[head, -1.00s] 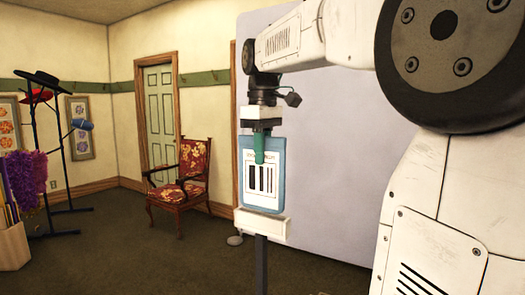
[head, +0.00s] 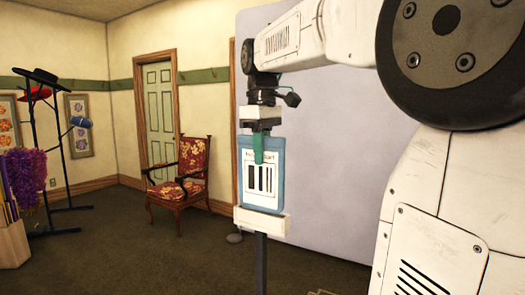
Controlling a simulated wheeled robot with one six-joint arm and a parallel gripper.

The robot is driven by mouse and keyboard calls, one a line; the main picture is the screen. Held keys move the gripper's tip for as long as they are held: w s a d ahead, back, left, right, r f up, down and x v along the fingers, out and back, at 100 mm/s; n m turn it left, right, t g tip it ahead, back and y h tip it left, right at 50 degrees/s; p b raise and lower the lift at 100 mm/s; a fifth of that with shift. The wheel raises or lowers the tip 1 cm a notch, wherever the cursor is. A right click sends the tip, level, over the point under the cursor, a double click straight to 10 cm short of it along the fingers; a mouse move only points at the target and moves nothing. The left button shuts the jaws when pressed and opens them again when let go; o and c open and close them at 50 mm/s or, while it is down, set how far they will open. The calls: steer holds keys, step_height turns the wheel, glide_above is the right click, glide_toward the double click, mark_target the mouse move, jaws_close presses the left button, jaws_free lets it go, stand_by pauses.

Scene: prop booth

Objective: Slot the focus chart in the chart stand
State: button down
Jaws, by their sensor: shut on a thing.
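The focus chart (head: 274,192) is a blue upright panel with a white face bearing black bars and a line of text. My gripper (head: 258,158) is above it, its teal finger reaching down over the chart's top edge; it is shut on the chart. The far finger is hidden behind the panel. The chart stand (head: 260,223) is a cream block on a dark pole, directly below the chart. The chart's lower edge meets the block's top in the picture. I cannot tell whether it sits in the slot, which is not visible.
A large pale grey panel (head: 330,180) stands behind the chart. A red floral armchair (head: 180,180) is to the left, before a green door (head: 160,115). A coat rack (head: 62,155) with hats stands at far left. Dark carpet between is clear.

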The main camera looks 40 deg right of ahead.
steer(key=shift+f, duration=0.95)
steer(key=shift+f, duration=0.7)
steer(key=c, duration=1.3)
jaws_free()
steer(key=shift+r, duration=3.5)
steer(key=shift+s, duration=0.1)
